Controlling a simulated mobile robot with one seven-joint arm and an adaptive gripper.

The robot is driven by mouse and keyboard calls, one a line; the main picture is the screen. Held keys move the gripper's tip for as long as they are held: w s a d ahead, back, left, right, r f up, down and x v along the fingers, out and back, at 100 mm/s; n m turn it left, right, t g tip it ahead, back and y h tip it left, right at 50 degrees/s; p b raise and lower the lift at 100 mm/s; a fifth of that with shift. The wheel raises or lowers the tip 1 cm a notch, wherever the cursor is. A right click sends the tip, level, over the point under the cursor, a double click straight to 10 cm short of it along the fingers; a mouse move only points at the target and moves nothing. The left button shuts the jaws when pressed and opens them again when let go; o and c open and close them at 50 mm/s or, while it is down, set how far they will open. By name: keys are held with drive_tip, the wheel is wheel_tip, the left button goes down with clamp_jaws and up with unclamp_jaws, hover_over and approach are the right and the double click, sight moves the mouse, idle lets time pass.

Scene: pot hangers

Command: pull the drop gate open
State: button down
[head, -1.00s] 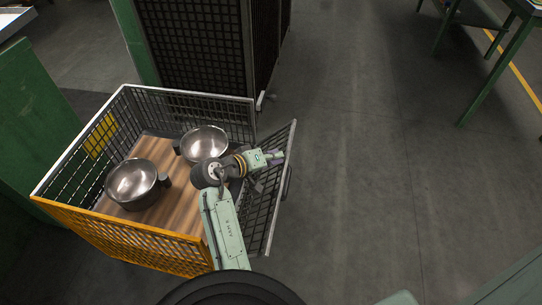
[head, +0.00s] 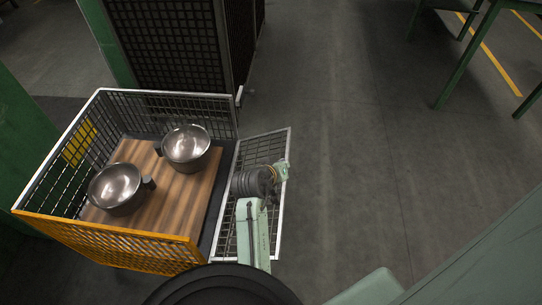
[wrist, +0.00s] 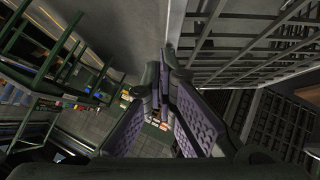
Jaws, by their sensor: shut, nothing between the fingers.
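The drop gate (head: 264,147) is a wire-mesh panel with a pale frame on the right side of the crate (head: 170,94). It leans outward and down, away from the crate's side, leaving that side open. My gripper (head: 284,171) is by the gate's outer right edge, partly hidden by my own arm. In the wrist view my gripper (wrist: 168,62) has its purple-padded fingers shut with nothing between them. The gate's bars (wrist: 255,42) fill the upper right of that view, close beside the fingers. I cannot tell whether they touch.
Two metal pots, one nearer (head: 116,188) and one farther (head: 186,147), sit on the wooden crate floor. A dark mesh cage (head: 165,45) stands behind the crate. A green post (head: 15,150) is at left. Open floor (head: 360,150) lies right of the gate.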

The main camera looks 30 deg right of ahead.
drive_tip(key=s+d+f+m+t+y, duration=0.1)
drive_tip(key=s+d+f, duration=0.1)
drive_tip(key=f, duration=0.6)
drive_tip(key=shift+d+f+y+b, duration=0.15)
drive_tip(key=shift+d+y+b, duration=0.3)
drive_tip(key=shift+d, duration=0.2)
drive_tip(key=shift+s, duration=0.1)
